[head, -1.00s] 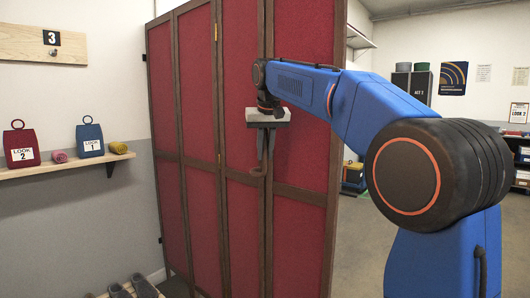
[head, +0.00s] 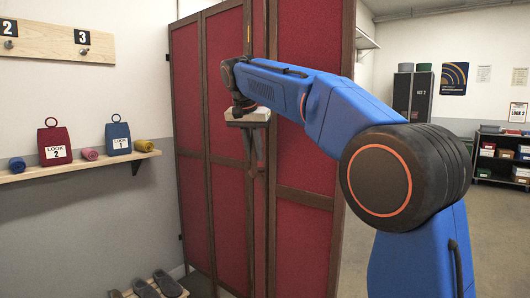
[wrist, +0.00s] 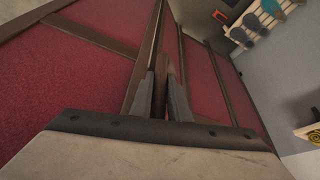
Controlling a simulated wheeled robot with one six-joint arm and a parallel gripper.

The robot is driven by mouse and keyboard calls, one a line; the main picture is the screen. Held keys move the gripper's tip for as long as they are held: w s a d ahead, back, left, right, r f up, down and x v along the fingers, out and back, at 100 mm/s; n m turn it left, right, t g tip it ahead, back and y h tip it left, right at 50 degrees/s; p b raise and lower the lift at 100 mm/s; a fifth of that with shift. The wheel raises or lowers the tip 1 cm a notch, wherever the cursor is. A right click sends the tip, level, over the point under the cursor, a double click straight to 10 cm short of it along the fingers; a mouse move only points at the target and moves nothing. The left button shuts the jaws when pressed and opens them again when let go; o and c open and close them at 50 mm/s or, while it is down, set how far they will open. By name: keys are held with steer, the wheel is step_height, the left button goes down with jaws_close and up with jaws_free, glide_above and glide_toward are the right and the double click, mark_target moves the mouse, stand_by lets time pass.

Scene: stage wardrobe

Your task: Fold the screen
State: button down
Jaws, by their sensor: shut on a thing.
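The folding screen (head: 304,145) has dark red fabric panels in dark brown wood frames. It stands upright in the middle of the head view. Its panels stand at differing angles, and one near the gripper looks very narrow, seen nearly edge-on. My gripper (head: 250,165) is in front of the screen at mid height, pointing down and partly hidden by its own body. In the wrist view my gripper (wrist: 161,98) has its two fingers closed on a brown upright of the screen (wrist: 75,85), with red panels on both sides.
A wall shelf (head: 75,169) at left holds a red tag-like bag (head: 55,147), a blue one (head: 119,139) and small rolls. A peg board (head: 60,42) hangs above. Shoes (head: 146,289) sit on a low rack near the screen's foot. Open floor (head: 500,225) lies at right.

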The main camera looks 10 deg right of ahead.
steer(key=shift+a, duration=0.35)
steer(key=shift+r, duration=0.1)
steer(key=c, duration=1.7)
jaws_free()
steer(key=shift+d, duration=0.1)
